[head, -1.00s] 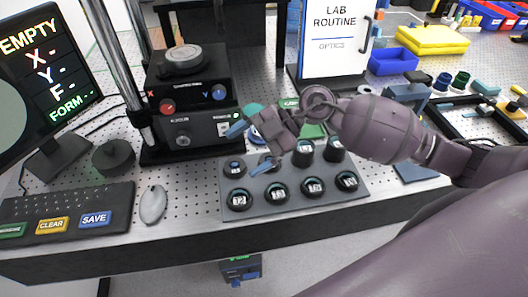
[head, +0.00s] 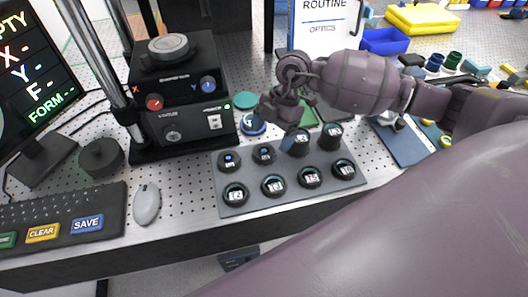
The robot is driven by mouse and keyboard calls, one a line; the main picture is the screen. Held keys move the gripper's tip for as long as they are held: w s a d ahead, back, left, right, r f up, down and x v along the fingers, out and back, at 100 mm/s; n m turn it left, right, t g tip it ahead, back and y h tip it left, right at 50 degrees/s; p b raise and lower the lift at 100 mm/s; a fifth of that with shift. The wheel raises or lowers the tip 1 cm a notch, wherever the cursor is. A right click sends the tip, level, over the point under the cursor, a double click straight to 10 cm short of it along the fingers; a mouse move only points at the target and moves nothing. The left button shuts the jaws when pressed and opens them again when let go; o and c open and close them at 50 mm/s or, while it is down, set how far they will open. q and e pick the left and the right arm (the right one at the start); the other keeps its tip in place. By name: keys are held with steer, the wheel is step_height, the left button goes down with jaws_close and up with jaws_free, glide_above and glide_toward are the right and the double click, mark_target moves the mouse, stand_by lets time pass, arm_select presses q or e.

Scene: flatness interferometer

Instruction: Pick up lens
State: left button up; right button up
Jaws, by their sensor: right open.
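A grey tray (head: 252,174) holds two rows of round black lens holders with white number labels, such as one at the front left (head: 235,194). Two at the back right stand taller, including the rightmost (head: 331,136). I cannot tell which one is the task's lens. My right gripper (head: 276,127) is open and empty above the back edge of the tray. One blue-tipped finger overlaps the third holder of the back row (head: 299,147); whether it touches is unclear. My left gripper is not in view.
A black instrument (head: 185,95) with knobs stands behind the tray at left. A blue round piece (head: 250,126) and a green pad lie behind the gripper. A mouse (head: 147,204), keyboard and monitor are at left. A lab sign (head: 325,25) stands behind. A blue-grey plate (head: 400,145) is right.

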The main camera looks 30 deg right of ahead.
mark_target(265, 149)
steer(key=shift+w+x, duration=0.15)
steer(key=shift+x, duration=1.15)
steer(key=shift+w+x, duration=0.1)
steer(key=shift+x, duration=1.25)
steer(key=c, duration=1)
steer(key=shift+r, duration=0.1)
steer(key=shift+c, duration=0.2)
